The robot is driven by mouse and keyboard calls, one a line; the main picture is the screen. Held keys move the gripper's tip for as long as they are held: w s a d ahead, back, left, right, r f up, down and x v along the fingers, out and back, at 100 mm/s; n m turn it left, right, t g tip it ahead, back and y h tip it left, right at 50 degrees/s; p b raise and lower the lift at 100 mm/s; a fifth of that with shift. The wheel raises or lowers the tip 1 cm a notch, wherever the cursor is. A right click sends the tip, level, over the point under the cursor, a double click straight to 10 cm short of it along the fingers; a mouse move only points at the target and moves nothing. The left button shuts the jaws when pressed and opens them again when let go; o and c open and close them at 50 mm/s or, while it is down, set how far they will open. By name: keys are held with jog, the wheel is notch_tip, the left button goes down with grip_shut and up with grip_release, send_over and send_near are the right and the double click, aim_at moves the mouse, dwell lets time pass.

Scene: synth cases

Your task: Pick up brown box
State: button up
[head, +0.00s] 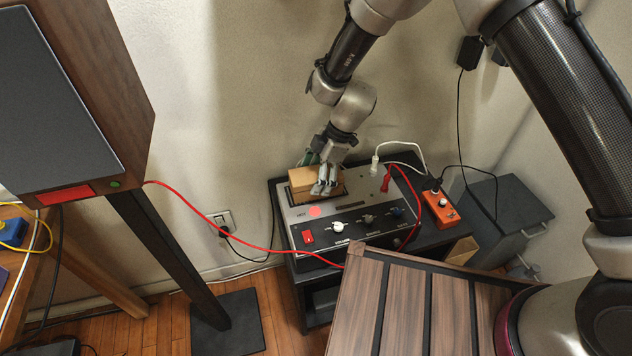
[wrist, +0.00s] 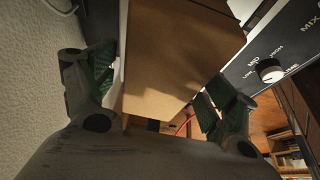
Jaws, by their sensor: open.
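The brown box (head: 302,180) rests on top of a grey amplifier unit (head: 350,207) in the head view. In the wrist view the brown box (wrist: 178,55) fills the middle, between the two fingers. My gripper (head: 318,176) is at the box, with one finger in front of it and one behind. In the wrist view my gripper (wrist: 155,100) is open, its green-padded fingers on either side of the box. A gap shows beside the left finger; whether the right finger touches the box I cannot tell. The box's far end is cut off in the wrist view.
The amplifier has knobs and a red switch on its front. White and red plugs (head: 386,183) with cables rise from its top, right of the box. An orange pedal (head: 440,207) sits further right. The wall is close behind. A speaker (head: 75,90) stands left; a wooden slatted top (head: 425,305) is in front.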

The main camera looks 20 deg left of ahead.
jog(key=c, duration=1.2)
